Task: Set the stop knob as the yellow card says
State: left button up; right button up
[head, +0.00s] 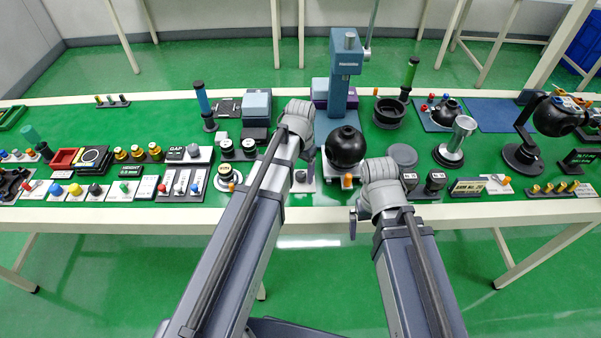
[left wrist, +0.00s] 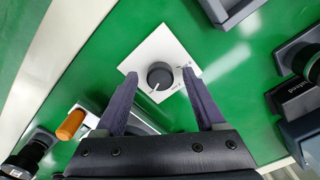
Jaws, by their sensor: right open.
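The stop knob (left wrist: 160,75) is a dark round knob with a white pointer line, on a white square plate (left wrist: 151,49). In the left wrist view its line points to the lower left; the plate's small print is unreadable. In the head view the plate (head: 302,186) is partly hidden by my left arm. My left gripper (left wrist: 160,74) is open, its fingers on either side of the knob; contact cannot be told. My right gripper (head: 354,218) is open near the table's front edge. A pale yellow card (head: 467,187) stands right of it, its print too small to read surely.
A black ball (head: 345,147) on a stand sits between my arms, before a blue press-like column (head: 345,65). An orange-tipped part (left wrist: 71,124) lies left of my left gripper. Many fixtures crowd the green table; bare green surface surrounds the knob plate.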

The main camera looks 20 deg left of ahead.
aim_at(301, 174)
pick_arm(q)
grip_shut()
jog(key=shift+n, duration=1)
grip_release()
jog(key=shift+r, duration=0.1)
notch_tip(301, 174, up, 8)
jog(key=p, duration=0.8)
jog(key=shift+f, duration=0.3)
